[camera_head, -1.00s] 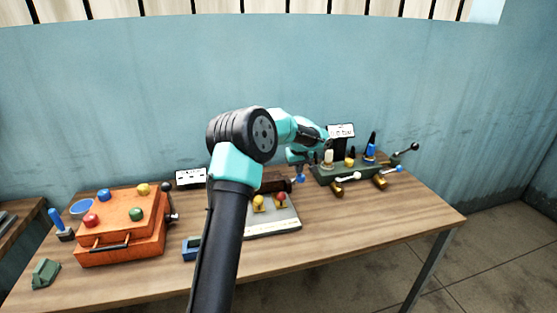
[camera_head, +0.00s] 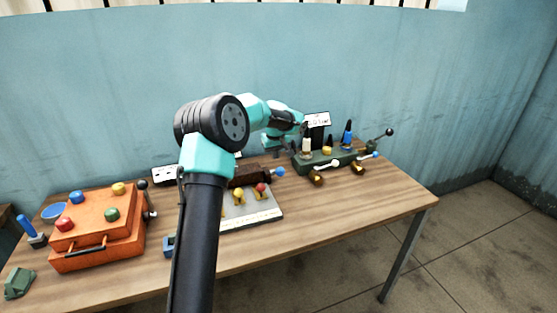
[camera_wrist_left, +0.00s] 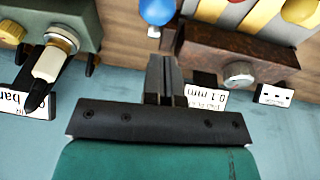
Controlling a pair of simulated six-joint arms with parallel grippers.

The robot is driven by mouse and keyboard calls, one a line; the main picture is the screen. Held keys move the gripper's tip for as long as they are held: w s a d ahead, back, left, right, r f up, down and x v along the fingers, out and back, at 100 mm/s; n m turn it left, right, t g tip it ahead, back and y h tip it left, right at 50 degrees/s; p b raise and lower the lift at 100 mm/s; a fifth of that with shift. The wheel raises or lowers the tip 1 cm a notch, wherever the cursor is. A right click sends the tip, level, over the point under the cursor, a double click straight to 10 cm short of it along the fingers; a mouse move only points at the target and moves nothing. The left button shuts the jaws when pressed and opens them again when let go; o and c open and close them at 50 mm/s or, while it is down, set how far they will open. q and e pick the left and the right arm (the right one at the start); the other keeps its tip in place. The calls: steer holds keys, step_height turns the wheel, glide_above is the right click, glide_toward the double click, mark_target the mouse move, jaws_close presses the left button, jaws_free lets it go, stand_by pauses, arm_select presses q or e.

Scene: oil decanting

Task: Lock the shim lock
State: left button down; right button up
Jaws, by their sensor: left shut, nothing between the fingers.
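I take the shim lock to be the dark brown block (camera_head: 250,176) with a blue-ball lever (camera_head: 279,171). In the left wrist view the brown block (camera_wrist_left: 235,52) is at the upper right, beside a label reading 0.1 mm (camera_wrist_left: 207,98). The blue ball (camera_wrist_left: 157,11) is at the top centre there. My left gripper (camera_wrist_left: 165,62) is shut and empty, with its fingertips just short of the blue ball in the picture. I cannot tell whether they touch the lever. In the head view its fingers are hard to make out behind the block. My right gripper is out of view.
A green fixture (camera_head: 325,158) with bottle-like parts and levers stands to the right. A pale plate with yellow and red knobs (camera_head: 252,216) lies in front of the brown block. An orange case (camera_head: 95,229) is at the left. The table's front right (camera_head: 345,205) is clear.

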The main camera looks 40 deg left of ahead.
arm_select(q)
steer(key=v, duration=1)
steer(key=shift+s+d, duration=0.25)
steer(key=shift+d, duration=0.05)
steer(key=shift+f, duration=0.1)
